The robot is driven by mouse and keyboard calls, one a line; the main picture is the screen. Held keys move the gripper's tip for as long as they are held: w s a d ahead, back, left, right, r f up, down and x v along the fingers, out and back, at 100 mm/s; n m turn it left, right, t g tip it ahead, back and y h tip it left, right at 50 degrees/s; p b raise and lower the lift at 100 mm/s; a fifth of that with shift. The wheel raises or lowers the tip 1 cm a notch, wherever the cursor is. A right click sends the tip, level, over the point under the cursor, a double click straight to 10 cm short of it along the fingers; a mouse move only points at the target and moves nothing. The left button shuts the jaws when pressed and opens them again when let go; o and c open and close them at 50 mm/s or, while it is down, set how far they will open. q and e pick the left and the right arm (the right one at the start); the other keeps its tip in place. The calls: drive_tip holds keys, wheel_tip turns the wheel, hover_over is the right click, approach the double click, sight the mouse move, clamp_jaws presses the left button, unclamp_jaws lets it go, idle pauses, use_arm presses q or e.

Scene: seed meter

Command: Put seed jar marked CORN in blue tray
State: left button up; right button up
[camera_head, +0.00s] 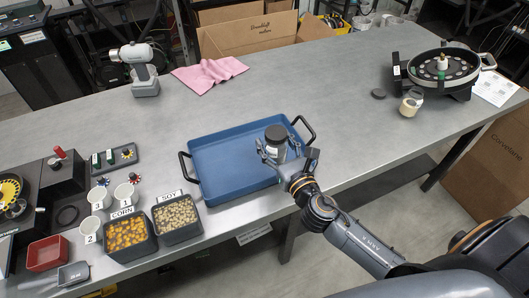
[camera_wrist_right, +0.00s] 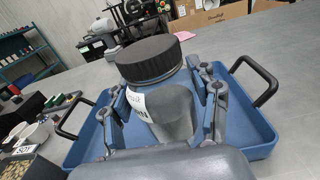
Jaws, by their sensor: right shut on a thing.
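The blue tray (camera_head: 222,165) with black handles lies on the grey table near its front edge, right of the seed bins. My right gripper (camera_head: 281,150) is shut on a jar with a black lid (camera_head: 275,132) and a clear body. It holds the jar upright over the right part of the tray. In the right wrist view the jar (camera_wrist_right: 163,100) stands between the fingers, with a partly hidden white label whose readable end shows "N". The tray (camera_wrist_right: 255,133) shows behind and below it. I cannot tell whether the jar touches the tray floor. My left gripper is not in view.
Bins marked CORN (camera_head: 127,238) and SOY (camera_head: 176,218), white cups (camera_head: 126,194) and a red tray (camera_head: 47,254) stand at left. A round seed meter (camera_head: 441,68) and another jar (camera_head: 411,101) are at right.

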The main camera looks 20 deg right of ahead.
drive_tip(key=w+f, duration=0.1)
drive_tip(key=a+f, duration=0.1)
drive_tip(key=shift+w+f+b, duration=0.3)
drive_tip(key=shift+w+f, duration=0.05)
drive_tip(key=shift+w, duration=0.05)
drive_tip(key=f, duration=0.1)
drive_tip(key=f+b, duration=0.2)
drive_tip(key=f, duration=0.1)
drive_tip(key=shift+w+a, duration=0.25)
drive_tip(key=shift+w, duration=0.1)
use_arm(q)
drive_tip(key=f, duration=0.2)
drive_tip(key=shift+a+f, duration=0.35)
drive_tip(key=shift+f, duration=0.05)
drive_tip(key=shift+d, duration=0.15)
use_arm(e)
drive_tip(key=o, duration=1.4)
drive_tip(key=shift+f, duration=0.1)
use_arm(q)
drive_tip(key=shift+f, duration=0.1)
